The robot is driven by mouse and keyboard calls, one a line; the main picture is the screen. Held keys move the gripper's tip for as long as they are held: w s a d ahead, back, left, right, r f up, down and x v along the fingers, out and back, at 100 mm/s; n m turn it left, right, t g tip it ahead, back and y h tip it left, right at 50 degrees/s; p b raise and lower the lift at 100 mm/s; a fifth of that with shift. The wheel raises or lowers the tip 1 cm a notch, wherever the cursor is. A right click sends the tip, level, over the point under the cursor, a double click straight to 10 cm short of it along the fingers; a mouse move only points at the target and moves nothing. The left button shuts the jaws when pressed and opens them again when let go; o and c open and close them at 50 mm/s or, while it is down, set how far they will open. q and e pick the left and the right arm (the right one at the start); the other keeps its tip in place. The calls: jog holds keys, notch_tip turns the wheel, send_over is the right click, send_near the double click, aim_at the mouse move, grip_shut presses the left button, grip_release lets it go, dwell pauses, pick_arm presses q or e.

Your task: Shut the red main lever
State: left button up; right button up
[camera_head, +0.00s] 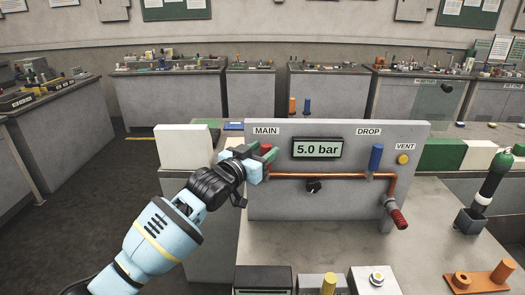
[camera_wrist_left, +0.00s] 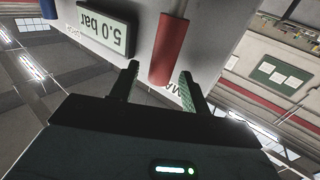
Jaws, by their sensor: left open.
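The red main lever (camera_head: 266,149) is on the grey panel (camera_head: 340,205) below the MAIN label, partly hidden by my left gripper (camera_head: 258,160). In the left wrist view the red lever (camera_wrist_left: 172,48) shows as a long red grip, its end lying between the two fingers of the left gripper (camera_wrist_left: 160,76). The fingers are apart, one on each side of the lever, with a visible gap to the left finger. Whether the right finger touches it I cannot tell. My right gripper is not in view.
A display (camera_head: 318,149) reads 5.0 bar. A blue lever (camera_head: 376,157) stands below the DROP label, and a yellow button (camera_head: 403,160) below VENT. A copper pipe (camera_head: 330,176) crosses the panel to a red ribbed handle (camera_head: 399,219).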

pick_arm(q)
jog(key=shift+w+d, duration=0.15)
jog(key=shift+w, duration=0.05)
grip_shut()
dwell(0.3)
jog(key=shift+f, duration=0.1)
